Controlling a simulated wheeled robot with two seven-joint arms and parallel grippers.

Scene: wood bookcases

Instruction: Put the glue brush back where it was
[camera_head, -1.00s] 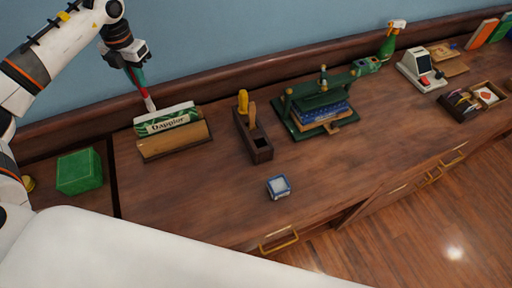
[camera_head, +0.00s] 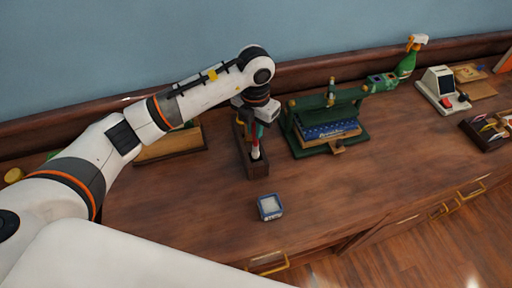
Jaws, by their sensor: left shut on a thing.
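My left gripper (camera_head: 261,114) is shut on the glue brush (camera_head: 257,138), which has a dark red and green handle and a pale tip. The brush hangs tip down, nearly upright, over the front part of the dark wooden holder (camera_head: 258,173). I cannot tell whether the tip is inside the holder's opening or just above it. The gripper and my arm hide the back part of the holder and its other tools. My right gripper is not in view.
A green press (camera_head: 324,118) with blue books stands close to the right of the holder. A wooden stand (camera_head: 168,148) is partly behind my arm. The front right countertop is clear.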

